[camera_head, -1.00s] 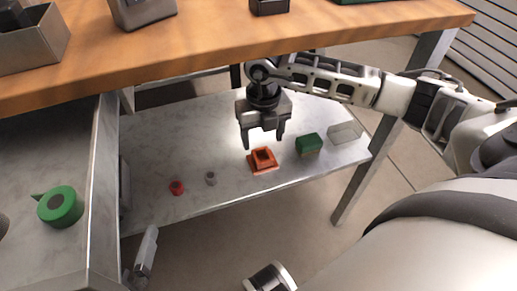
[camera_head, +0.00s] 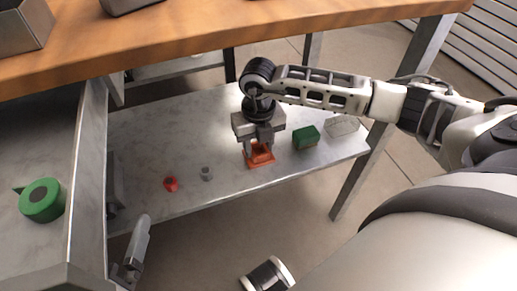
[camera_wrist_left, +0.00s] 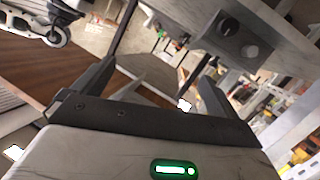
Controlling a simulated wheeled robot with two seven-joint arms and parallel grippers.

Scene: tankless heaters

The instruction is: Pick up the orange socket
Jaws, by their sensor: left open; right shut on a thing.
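The orange socket (camera_head: 260,159) sits on the grey marble lower shelf (camera_head: 215,215), a squarish block on a wider base. My right gripper (camera_head: 260,150) reaches down over it from above, shut on its raised block. The base still appears to rest on the shelf. My left gripper (camera_head: 130,268) is partly in view at the lower left of the head view, away from the socket. In the left wrist view its two dark fingers (camera_wrist_left: 153,85) stand apart with nothing between them.
A red piece (camera_head: 171,184) and a small grey piece (camera_head: 206,174) lie left of the socket. A green block (camera_head: 306,138) and a pale see-through box (camera_head: 342,126) stand right. The wooden tabletop (camera_head: 200,45) overhangs behind. A green round object (camera_head: 41,201) is at left.

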